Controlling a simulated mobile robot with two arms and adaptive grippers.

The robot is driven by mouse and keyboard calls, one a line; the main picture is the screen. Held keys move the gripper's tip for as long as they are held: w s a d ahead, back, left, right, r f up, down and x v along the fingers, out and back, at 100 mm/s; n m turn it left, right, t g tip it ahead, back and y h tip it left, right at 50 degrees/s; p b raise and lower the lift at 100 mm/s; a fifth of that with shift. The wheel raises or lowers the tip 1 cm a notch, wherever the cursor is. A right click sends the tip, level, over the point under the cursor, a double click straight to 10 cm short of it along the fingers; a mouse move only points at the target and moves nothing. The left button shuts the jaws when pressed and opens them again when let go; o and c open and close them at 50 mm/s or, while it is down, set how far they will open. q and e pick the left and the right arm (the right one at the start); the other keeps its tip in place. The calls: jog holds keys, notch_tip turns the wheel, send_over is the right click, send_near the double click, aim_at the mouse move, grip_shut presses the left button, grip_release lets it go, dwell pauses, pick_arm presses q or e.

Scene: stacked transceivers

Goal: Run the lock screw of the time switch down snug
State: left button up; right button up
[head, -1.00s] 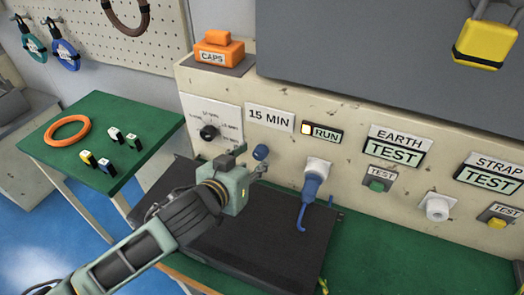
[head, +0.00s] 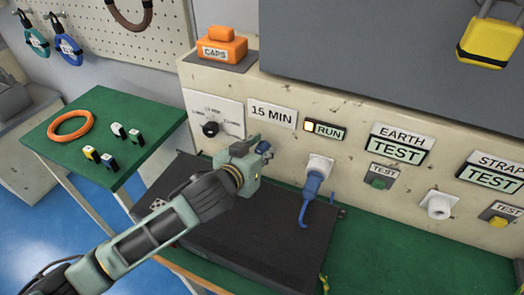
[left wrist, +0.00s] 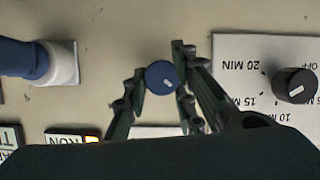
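The time switch has a black knob (head: 210,129) on a white dial plate; the knob also shows in the left wrist view (left wrist: 295,85). The lock screw appears to be the small blue knob (head: 264,147) to its right, below the 15 MIN sign (head: 272,116). In the left wrist view the blue head (left wrist: 162,77) with a pale mark sits between my fingers. My left gripper (left wrist: 160,80) is open around it; a narrow gap shows on the left, and contact on the right is unclear. My right gripper is out of view.
A blue plug (head: 315,182) with a cable sits in a socket right of the screw. The RUN lamp (head: 309,126) glows above. A dark box-like slab (head: 270,235) lies below my left arm. A green side table (head: 85,125) holds an orange ring and small blocks.

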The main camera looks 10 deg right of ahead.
pick_arm(q)
jog(key=shift+s+d, duration=0.1)
jog(key=shift+s, duration=0.05)
grip_shut()
